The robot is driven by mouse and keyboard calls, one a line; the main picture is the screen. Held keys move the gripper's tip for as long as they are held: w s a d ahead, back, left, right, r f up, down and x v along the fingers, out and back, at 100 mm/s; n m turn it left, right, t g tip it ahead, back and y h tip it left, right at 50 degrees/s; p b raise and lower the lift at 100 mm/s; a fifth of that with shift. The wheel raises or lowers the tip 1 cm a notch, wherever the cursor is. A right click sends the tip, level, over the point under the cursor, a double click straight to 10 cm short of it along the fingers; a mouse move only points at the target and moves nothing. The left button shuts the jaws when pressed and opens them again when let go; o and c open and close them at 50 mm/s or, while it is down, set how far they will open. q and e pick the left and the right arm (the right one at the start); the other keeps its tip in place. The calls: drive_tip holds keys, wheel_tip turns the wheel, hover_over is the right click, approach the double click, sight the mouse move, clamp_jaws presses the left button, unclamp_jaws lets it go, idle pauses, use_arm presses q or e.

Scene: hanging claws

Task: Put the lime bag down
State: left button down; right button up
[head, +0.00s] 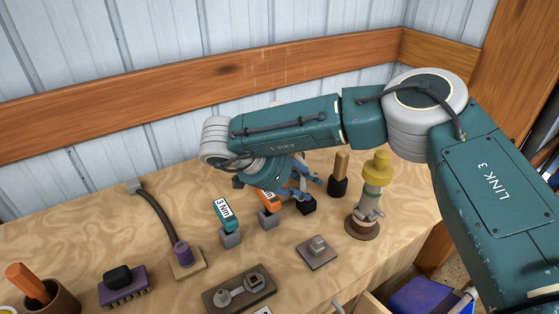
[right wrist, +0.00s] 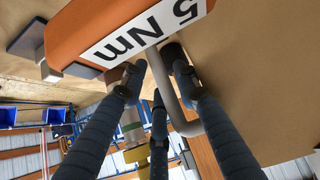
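No lime bag shows in either view. My right gripper (head: 300,188) hangs over the bench, just right of the orange 5 Nm block. In the right wrist view its dark ribbed fingers (right wrist: 155,85) are spread, with gaps between the tips. The orange block (right wrist: 85,30) is large there, and a grey bent rod (right wrist: 188,122) passes near the fingertips. I see nothing clearly held. In the head view the orange block (head: 267,199) stands on a grey base, partly hidden by my wrist. My left gripper is not in view.
A teal 3 Nm block (head: 224,214) stands left of the orange one. A yellow-topped stand (head: 374,185) and a wooden-handled tool (head: 340,172) are to the right. A brown plate with metal parts (head: 239,290) and a small plate (head: 318,253) lie in front.

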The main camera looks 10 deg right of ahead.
drive_tip(key=shift+a, duration=0.15)
clamp_jaws()
drive_tip(key=shift+w+r, duration=0.1)
drive_tip(key=shift+r, duration=0.15)
drive_tip(key=shift+w, duration=0.1)
drive_tip(key=shift+r, duration=0.1)
